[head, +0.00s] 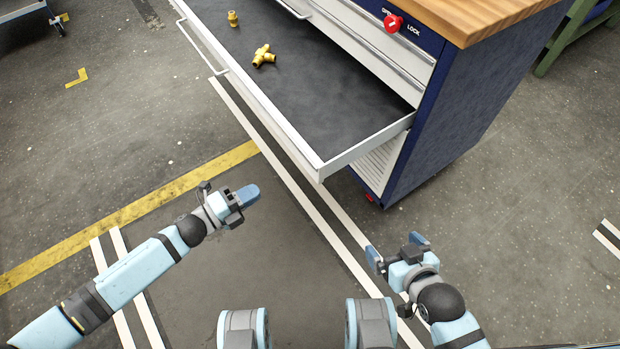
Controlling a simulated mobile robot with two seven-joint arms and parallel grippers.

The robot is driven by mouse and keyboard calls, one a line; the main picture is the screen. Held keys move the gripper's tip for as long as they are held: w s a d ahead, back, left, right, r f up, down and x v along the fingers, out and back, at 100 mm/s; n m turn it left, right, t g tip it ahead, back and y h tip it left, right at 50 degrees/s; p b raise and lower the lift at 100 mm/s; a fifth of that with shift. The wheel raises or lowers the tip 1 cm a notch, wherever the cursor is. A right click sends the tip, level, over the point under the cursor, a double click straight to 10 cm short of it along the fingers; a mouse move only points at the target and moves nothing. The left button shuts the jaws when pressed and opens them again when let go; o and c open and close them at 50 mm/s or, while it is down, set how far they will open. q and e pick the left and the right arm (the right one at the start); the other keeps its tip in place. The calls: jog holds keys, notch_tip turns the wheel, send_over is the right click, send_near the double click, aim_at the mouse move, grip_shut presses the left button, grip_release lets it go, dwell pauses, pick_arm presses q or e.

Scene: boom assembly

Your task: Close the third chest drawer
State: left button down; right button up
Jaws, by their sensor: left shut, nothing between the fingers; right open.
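The blue tool chest (455,115) with a wooden top stands at the upper right. One drawer (330,85) is pulled far out toward me; its dark lining shows, with a white front edge and a handle (200,45) on its front at the upper left. Closed light-grey drawer fronts show above it. I cannot tell its number in the chest. My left gripper (248,195) is shut and empty, below and left of the open drawer's near corner, apart from it. My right gripper (395,252) is open and empty, below and right of that corner, also apart.
Two brass fittings, a cross-shaped one (264,56) and a small one (233,18), lie in the open drawer. Floor between my arms and the drawer is clear. A green frame (570,35) stands at the upper right.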

aim_at(308, 162)
pick_arm(q)
jog(key=x, duration=1.2)
jog(key=shift+d+f+b, duration=0.1)
jog(key=shift+d+b, duration=0.2)
jog(key=shift+b, duration=0.05)
jog(key=shift+x, duration=0.8)
pick_arm(e)
jog(key=shift+w, duration=0.1)
jog(key=shift+f, duration=0.1)
